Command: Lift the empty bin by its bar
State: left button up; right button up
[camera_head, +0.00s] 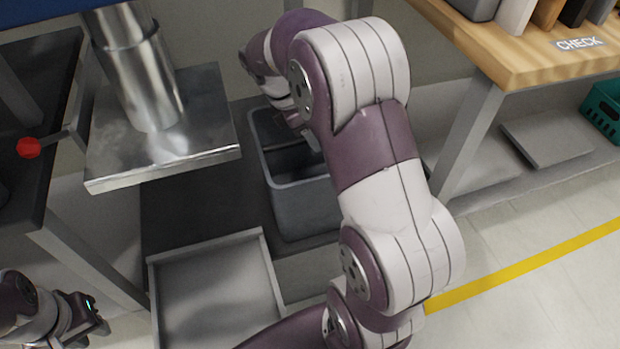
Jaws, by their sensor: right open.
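The grey bin (302,212) stands upright on a dark surface in the middle of the view. Its visible inside looks empty; my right arm hides its right side. A piece crosses the bin's opening, but I cannot tell whether it is the bar. My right gripper (308,132) reaches down over the bin's opening. It is open, mostly hidden by my arm, and I cannot tell whether it touches the bin. My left gripper (92,314) is low at the left, away from the bin, and its jaws are unclear.
A metal plate and column (165,155) stand left of the bin. A shallow grey tray (215,300) lies in front. A wooden bench (530,62) marked CHECK is at the right, with a green crate (603,108) beneath. Open floor lies at the lower right.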

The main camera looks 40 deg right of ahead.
jog(key=shift+x, duration=0.95)
jog(key=shift+r, duration=0.1)
jog(key=shift+f, duration=0.25)
grip_shut()
dwell(1.0)
